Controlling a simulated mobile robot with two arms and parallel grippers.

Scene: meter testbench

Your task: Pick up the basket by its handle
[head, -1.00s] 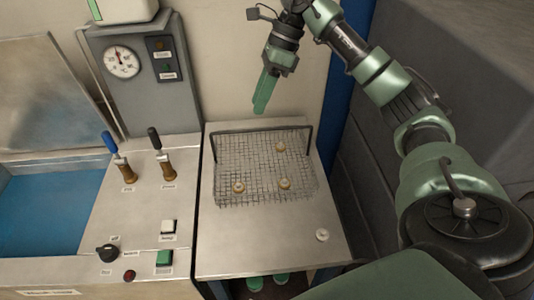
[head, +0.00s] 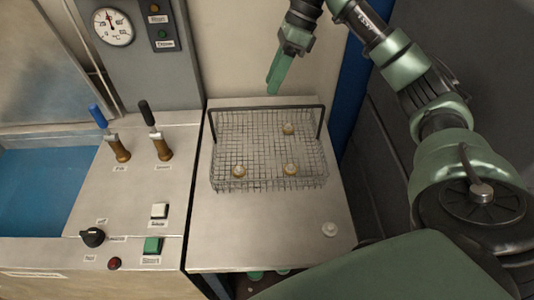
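The wire mesh basket (head: 262,160) stands on the metal side table, with a few small pale round parts (head: 290,169) in it. Its dark handle (head: 262,107) is a raised bar along the basket's far side. My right gripper (head: 273,88) has green fingers that point down, above and behind the handle in the picture, apart from it. The fingers show edge-on, so I cannot tell whether they are open or shut. Nothing is visible hanging from them. My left gripper is not in view.
The metal table (head: 265,235) has bare room in front of the basket, with one loose pale part (head: 329,229) at its right. To the left are two levers, a knob, buttons and a blue water tank (head: 45,195). A pressure gauge (head: 113,27) and a wall stand behind.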

